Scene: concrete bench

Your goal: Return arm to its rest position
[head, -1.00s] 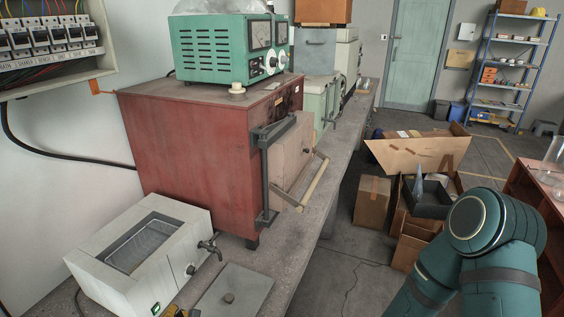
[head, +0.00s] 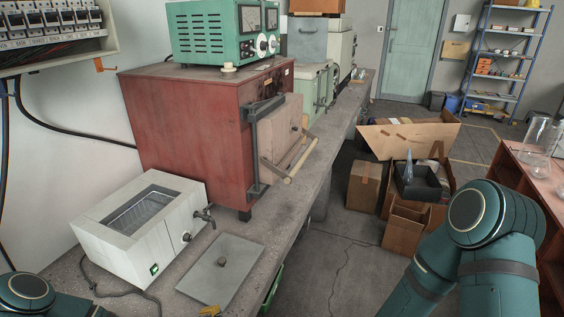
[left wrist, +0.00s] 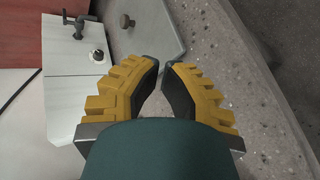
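My left gripper (left wrist: 161,66) shows in the left wrist view as two ribbed yellow fingers with dark pads. The fingers lean toward each other, with a narrow empty gap between the tips. Below them lies the speckled bench top (left wrist: 222,60). In the head view only a bit of yellow at the bottom edge, beside the grey plate, seems to belong to this gripper. My left arm (head: 30,290) shows at the lower left corner. My right arm (head: 495,225) is bent at the lower right, and its gripper is out of view.
A white bath with a tap (head: 140,248) and a flat grey plate with a knob (head: 222,268) stand near the left arm. A red furnace (head: 190,135) stands behind. Cardboard boxes (head: 408,222) lie on the floor; glassware (head: 538,135) stands on a brown bench at right.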

